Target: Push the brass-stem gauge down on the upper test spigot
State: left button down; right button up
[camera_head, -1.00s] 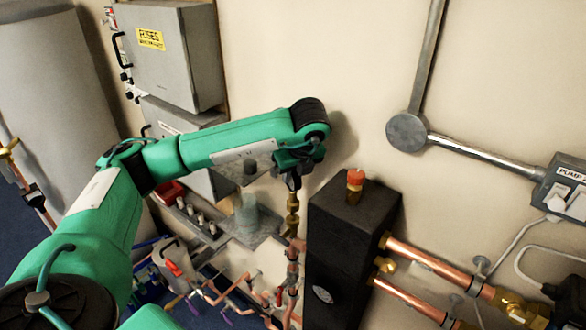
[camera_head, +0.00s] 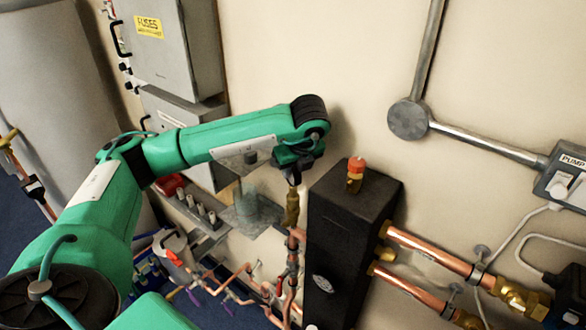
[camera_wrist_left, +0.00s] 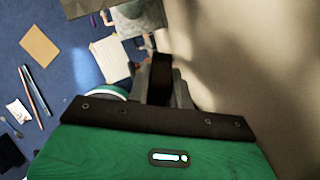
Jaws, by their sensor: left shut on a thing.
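My left gripper (camera_head: 293,178) reaches in from the left, pointing down, just left of the black box. It is shut on the brass-stem gauge, whose brass stem (camera_head: 292,207) shows below the jaws. The gauge's head is hidden by the gripper. Copper pipework (camera_head: 294,255) with brass fittings stands directly under the stem. The upper test spigot is hard to pick out there, and I cannot tell whether the stem is seated on it. In the left wrist view the jaws (camera_wrist_left: 160,82) show around a dark shape, with details unclear. My right gripper is not in view.
A black box (camera_head: 345,235) with a red-capped brass fitting (camera_head: 355,175) stands close right of the gripper. Copper pipes (camera_head: 430,255) leave it to the right. Grey fuse boxes (camera_head: 170,50) hang behind my arm. A small shelf (camera_head: 250,214) is on the wall behind.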

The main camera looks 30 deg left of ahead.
pick_arm(q)
jog(key=shift+b, duration=0.3)
dwell(0.5)
jog(key=shift+f+b, duration=0.9)
dwell(0.5)
jog(key=c, duration=1.2)
grip_release()
jog(key=shift+o, duration=0.2)
jog(key=shift+d+r, duration=0.15)
jog(key=shift+r, duration=0.05)
jog(key=shift+b+v, duration=0.7)
jog(key=shift+v, duration=0.5)
jog(key=v, duration=1.1)
